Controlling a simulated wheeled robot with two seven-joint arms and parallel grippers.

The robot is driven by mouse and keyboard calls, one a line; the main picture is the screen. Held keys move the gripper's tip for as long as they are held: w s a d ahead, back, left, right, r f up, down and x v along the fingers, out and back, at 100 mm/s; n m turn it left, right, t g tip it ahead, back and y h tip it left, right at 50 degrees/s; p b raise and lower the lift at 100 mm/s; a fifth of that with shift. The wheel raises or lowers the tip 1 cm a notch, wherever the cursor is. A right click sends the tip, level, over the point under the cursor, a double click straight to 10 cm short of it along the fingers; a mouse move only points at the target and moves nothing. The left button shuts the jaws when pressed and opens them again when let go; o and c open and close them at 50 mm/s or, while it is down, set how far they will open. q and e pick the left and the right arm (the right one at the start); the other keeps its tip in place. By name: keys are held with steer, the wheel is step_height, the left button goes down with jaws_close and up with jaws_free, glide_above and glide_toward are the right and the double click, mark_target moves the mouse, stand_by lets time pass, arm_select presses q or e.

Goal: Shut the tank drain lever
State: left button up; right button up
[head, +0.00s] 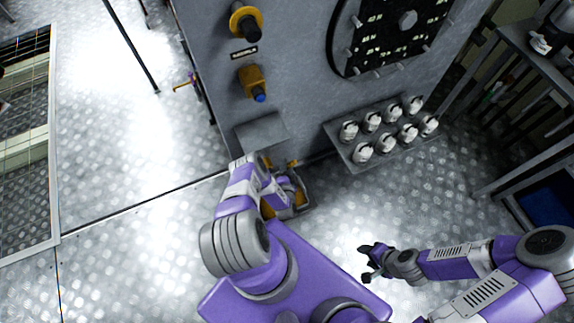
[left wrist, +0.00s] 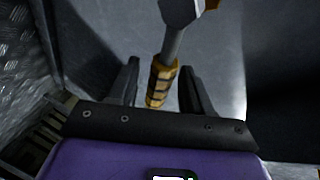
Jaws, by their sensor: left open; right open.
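In the left wrist view a lever, which I take for the tank drain lever (left wrist: 161,86), has a yellow banded grip on a grey shaft. The shaft runs up to a grey fitting (left wrist: 181,12) at the top edge. The open fingers of my left gripper (left wrist: 160,88) stand on either side of the grip, with gaps showing. In the head view my left gripper (head: 290,185) is low at the foot of the grey tank panel, and my arm hides most of the lever. My right gripper (head: 372,262) is open and empty above the floor.
The grey tank panel (head: 290,90) carries two yellow fittings (head: 246,22) (head: 252,82) and a round bolted cover (head: 395,35). A tray (head: 365,168) with several white-capped items juts out right of my left gripper. Dark shelving (head: 525,80) stands at the right.

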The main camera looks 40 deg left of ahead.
arm_select(q)
steer(key=shift+b+x, duration=0.3)
steer(key=shift+x, duration=0.8)
jaws_close()
